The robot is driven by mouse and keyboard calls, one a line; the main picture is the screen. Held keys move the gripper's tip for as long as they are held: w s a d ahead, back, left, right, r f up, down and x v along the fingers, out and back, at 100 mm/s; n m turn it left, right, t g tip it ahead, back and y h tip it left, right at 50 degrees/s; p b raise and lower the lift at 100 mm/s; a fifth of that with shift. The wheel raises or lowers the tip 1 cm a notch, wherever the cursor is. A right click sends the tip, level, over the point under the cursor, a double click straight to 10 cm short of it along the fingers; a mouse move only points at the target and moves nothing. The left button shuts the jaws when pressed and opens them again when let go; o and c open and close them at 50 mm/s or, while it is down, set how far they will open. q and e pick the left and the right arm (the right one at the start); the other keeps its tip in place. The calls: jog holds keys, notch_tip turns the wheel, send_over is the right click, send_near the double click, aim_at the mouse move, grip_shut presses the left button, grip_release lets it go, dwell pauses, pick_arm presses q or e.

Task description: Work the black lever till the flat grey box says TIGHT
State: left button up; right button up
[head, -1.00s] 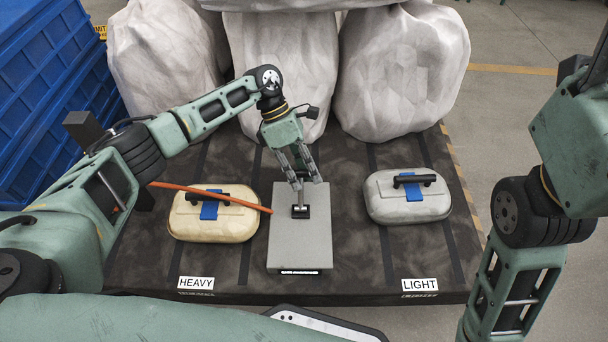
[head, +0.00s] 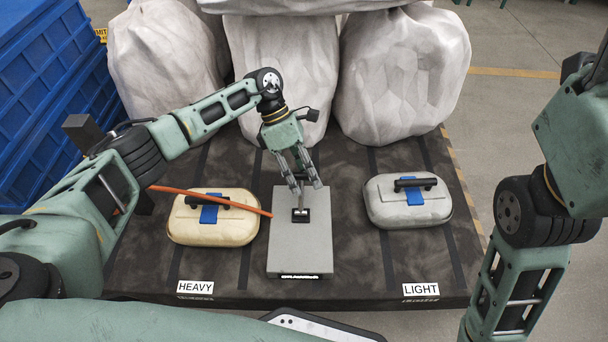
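The flat grey box (head: 300,248) lies on the dark platform between two cases. A small label strip (head: 300,276) shows on its front edge, with lettering too small to read. A black lever mount (head: 300,214) sits on top of the box, and a short upright part rises from it between my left fingers. My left gripper (head: 306,187) points down over the mount. Its fingers stand apart, one on each side of the lever, and I cannot see them pressing on it. The lever's upper part is largely hidden by the fingers. My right gripper is not in view.
A tan case (head: 185,228) by the HEAVY sign (head: 196,287) has an orange bar (head: 205,198) across it, reaching near the box. A grey case (head: 408,212) lies by the LIGHT sign (head: 421,289). White sacks (head: 405,75) stand behind; blue crates (head: 45,100) stand left.

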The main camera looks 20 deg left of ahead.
pick_arm(q)
jog(key=v, duration=1.2)
jog(key=shift+s, duration=0.1)
